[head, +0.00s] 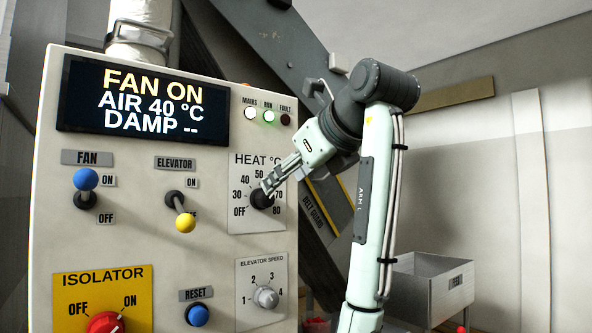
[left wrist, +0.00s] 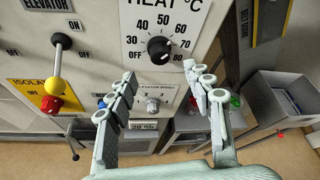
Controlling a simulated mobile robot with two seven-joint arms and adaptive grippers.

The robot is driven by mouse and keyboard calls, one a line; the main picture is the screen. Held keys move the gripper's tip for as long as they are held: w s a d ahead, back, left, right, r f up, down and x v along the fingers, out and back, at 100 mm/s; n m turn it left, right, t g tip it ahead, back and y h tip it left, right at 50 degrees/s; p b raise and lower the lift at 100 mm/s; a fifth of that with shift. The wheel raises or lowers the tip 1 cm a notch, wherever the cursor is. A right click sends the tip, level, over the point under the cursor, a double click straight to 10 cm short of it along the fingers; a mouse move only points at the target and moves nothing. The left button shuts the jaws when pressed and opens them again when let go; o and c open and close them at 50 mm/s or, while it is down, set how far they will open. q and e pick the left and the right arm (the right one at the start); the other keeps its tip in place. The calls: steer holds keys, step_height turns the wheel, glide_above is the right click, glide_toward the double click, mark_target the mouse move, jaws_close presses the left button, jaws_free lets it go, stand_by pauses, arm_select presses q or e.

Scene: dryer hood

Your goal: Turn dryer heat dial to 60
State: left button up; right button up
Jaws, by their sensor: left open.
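The heat dial (head: 261,199) is a round black knob on a white plate marked OFF and 30 to 80, on the grey control panel (head: 130,245). It also shows in the left wrist view (left wrist: 159,48), uncovered, beyond the fingertips. I cannot read its setting surely. My left gripper (head: 268,184) is open, and its fingertips overlap the dial's upper edge in the head view. In the left wrist view the gripper (left wrist: 168,82) has its fingers spread, with nothing between them. I cannot tell whether a finger touches the knob. My right gripper is out of view.
The display (head: 146,99) reads FAN ON, AIR 40 °C, DAMP --. The fan lever (head: 86,179), yellow elevator lever (head: 185,222), reset button (head: 197,315), elevator speed knob (head: 266,297) and red isolator (head: 104,323) share the panel. A grey bin (head: 432,285) stands to the right.

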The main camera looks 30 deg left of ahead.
arm_select(q)
steer(key=v, duration=0.3)
stand_by(0.5)
